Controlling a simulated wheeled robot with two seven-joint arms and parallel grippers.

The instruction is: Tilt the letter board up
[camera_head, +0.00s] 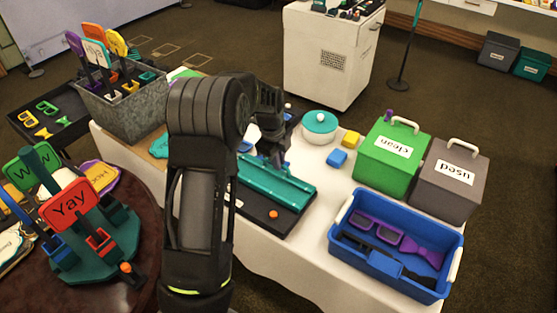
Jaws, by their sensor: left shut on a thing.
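The letter board (275,186) looks like a teal ridged panel on a dark flat base (299,216) on the white-covered table. An orange knob (273,214) sits at the base's front. My left arm reaches across from the front and hides the board's left part. My left gripper (272,156) is at the board's far edge, shut on the board as far as I can tell; its fingertips are partly hidden. The panel's exact tilt is hard to tell. My right gripper is not in view.
A teal-lidded white pot (320,127), yellow and blue blocks (337,158), a green box (388,165), a grey box (445,185) and a blue bin (345,262) stand to the right. A metal prop bin (140,112) and round sign stand (75,262) are left.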

